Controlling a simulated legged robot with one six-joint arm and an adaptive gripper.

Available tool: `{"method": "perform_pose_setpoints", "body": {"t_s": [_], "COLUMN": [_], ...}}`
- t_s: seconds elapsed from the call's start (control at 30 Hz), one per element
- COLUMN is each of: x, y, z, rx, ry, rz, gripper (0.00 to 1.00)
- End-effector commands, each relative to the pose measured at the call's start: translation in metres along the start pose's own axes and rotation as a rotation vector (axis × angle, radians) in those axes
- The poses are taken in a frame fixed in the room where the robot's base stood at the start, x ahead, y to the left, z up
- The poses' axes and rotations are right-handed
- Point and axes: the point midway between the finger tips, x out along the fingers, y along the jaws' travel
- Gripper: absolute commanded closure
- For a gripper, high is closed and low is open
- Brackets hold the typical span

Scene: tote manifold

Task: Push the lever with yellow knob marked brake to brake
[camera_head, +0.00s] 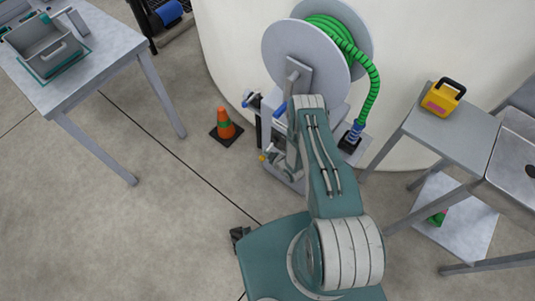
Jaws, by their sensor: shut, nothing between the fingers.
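A small yellow knob (262,158) shows low on the left side of the hose reel stand (298,183). I take it for the brake lever's knob; its marking is too small to read. The lever's shaft is mostly hidden. My arm reaches over the stand and covers much of it. My gripper (273,150) is small in view, partly hidden by my arm, close to the yellow knob. It appears shut and empty. I cannot tell whether it touches the knob or lever.
The grey reel (285,50) holds a green hose (372,95) that curves down on the right. An orange cone (225,125) stands left of the stand. A table (110,55) is far left, and a cart (440,130) with a yellow case (443,98) is right.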

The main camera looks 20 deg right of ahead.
Motion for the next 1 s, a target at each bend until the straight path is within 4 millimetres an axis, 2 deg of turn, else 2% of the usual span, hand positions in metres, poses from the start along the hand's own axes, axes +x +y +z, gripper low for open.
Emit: {"method": "perform_pose_setpoints", "body": {"t_s": [0.13, 0.53, 0.8, 1.0], "x": [0.006, 0.008, 0.017, 0.017], "y": [0.000, 0.000, -0.005, -0.005], "z": [0.007, 0.009, 0.024, 0.023], "rx": [0.001, 0.001, 0.000, 0.000], "ry": [0.000, 0.000, -0.001, -0.001], "rz": [0.001, 0.001, 0.000, 0.001], "gripper": [1.00, 1.00, 1.00, 1.00]}}
